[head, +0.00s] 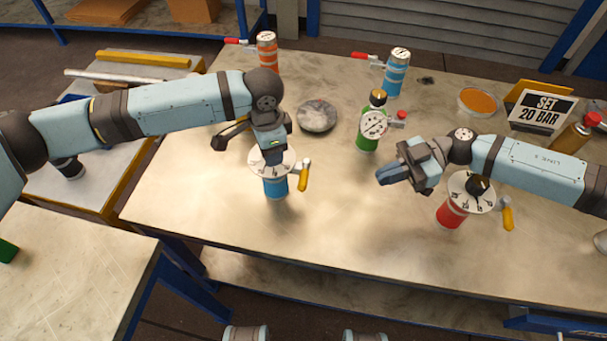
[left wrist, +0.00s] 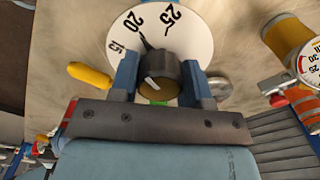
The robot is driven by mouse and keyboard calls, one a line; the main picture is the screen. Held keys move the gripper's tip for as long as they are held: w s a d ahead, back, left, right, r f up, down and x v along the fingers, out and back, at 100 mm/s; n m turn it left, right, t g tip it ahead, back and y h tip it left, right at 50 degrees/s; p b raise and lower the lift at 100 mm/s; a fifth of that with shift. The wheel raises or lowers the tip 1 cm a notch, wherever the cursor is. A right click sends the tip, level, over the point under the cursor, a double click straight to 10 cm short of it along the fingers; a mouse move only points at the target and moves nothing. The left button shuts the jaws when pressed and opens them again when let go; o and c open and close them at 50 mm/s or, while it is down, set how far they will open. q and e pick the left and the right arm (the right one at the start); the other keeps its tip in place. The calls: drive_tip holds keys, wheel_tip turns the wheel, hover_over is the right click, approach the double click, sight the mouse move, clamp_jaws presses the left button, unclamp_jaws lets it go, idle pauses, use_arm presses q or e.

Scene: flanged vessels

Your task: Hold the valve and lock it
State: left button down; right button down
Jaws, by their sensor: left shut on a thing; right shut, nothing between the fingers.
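A blue valve vessel (head: 275,186) stands upright on the table with a white numbered dial (head: 259,166) on top and a yellow lever (head: 303,180) at its right side. My left gripper (head: 272,155) comes down from above onto the dial's centre. In the left wrist view it (left wrist: 160,80) is shut on the dark knob (left wrist: 157,75), one blue finger on each side. The knob's pointer tip lies close to the 20 on the dial (left wrist: 190,35). The yellow lever also shows there (left wrist: 90,75). My right gripper (head: 388,174) is shut and empty, right of the blue vessel.
A sign (head: 540,110) reads "SET 20 BAR". A green gauge bottle (head: 368,138), a grey disc (head: 317,116), and orange (head: 268,58) and blue (head: 396,79) canisters stand farther back.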

use_arm(q)
drive_tip(key=c, duration=0.5)
unclamp_jaws()
wheel_tip(320, 180, up, 12)
drive_tip(key=shift+r, duration=0.1)
